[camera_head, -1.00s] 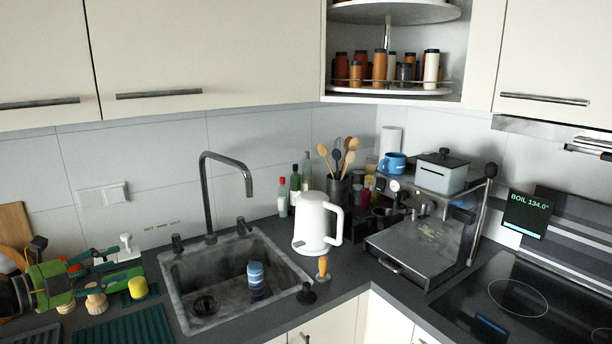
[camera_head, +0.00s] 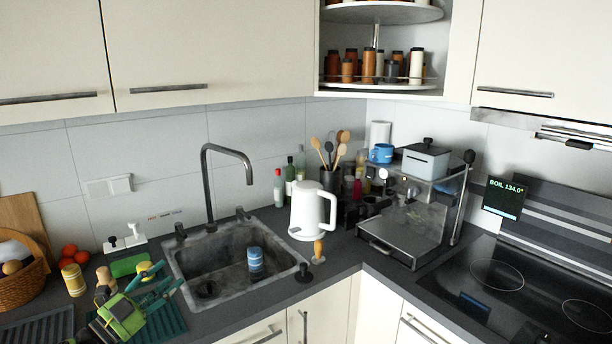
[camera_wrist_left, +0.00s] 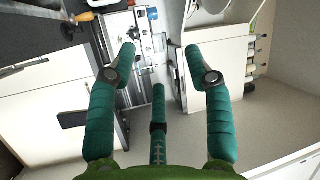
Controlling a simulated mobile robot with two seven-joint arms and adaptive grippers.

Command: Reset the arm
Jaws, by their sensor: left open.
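My left gripper (camera_head: 165,277) is green with teal fingers. It is in the lower left of the head view, in front of the counter just left of the sink (camera_head: 283,240). Its fingers are spread and nothing shows between them. My right gripper is not in view.
A white kettle (camera_head: 309,211) and an espresso machine (camera_head: 405,235) stand right of the sink. A faucet (camera_head: 207,180) rises behind it. A wicker basket (camera_head: 22,287) is at the far left.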

